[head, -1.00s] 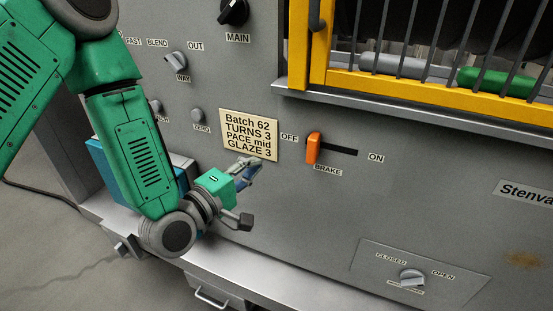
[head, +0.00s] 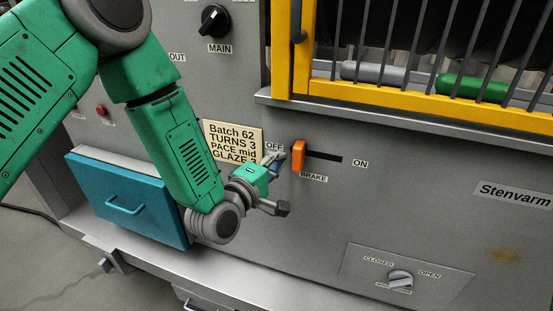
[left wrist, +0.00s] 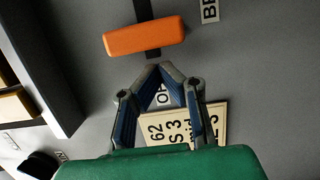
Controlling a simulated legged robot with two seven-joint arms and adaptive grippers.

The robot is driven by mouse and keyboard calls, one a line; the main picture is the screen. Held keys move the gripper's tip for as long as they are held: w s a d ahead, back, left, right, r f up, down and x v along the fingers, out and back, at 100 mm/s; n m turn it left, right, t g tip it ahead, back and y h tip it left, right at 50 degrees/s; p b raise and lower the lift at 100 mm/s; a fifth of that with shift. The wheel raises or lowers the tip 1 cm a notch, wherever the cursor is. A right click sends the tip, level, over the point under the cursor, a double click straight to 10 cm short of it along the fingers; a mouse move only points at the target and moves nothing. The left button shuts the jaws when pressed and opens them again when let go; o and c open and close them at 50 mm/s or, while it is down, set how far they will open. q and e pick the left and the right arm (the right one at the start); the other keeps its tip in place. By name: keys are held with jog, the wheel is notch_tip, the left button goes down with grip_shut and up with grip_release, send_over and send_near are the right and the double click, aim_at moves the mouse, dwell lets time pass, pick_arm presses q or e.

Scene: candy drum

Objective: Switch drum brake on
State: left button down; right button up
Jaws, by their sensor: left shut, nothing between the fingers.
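The orange brake lever (head: 298,155) stands at the OFF end of a dark horizontal slot (head: 325,158), with the ON label at the slot's right end. The lever also shows in the left wrist view (left wrist: 145,36), just beyond my fingertips. My left gripper (head: 276,158) is just left of the lever, in front of the OFF label, with a visible gap to the lever. In the left wrist view its fingers (left wrist: 160,70) meet at the tips with nothing between them. My right gripper is in neither view.
A yellow barred guard (head: 410,95) and a ledge are above the slot. A batch card (head: 233,138) is on the panel behind my left gripper. A blue drawer (head: 125,200) sticks out at lower left. A CLOSED/OPEN knob (head: 400,278) is at lower right. The panel right of the lever is clear.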

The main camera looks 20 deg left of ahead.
pick_arm(q)
jog(key=d+b, duration=0.1)
jog(key=d, duration=0.8)
jog(key=shift+s, duration=0.15)
jog(key=shift+a, duration=0.35)
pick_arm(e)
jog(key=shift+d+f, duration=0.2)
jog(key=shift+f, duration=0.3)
pick_arm(q)
jog(key=shift+d+r, duration=0.1)
jog(key=shift+d, duration=0.05)
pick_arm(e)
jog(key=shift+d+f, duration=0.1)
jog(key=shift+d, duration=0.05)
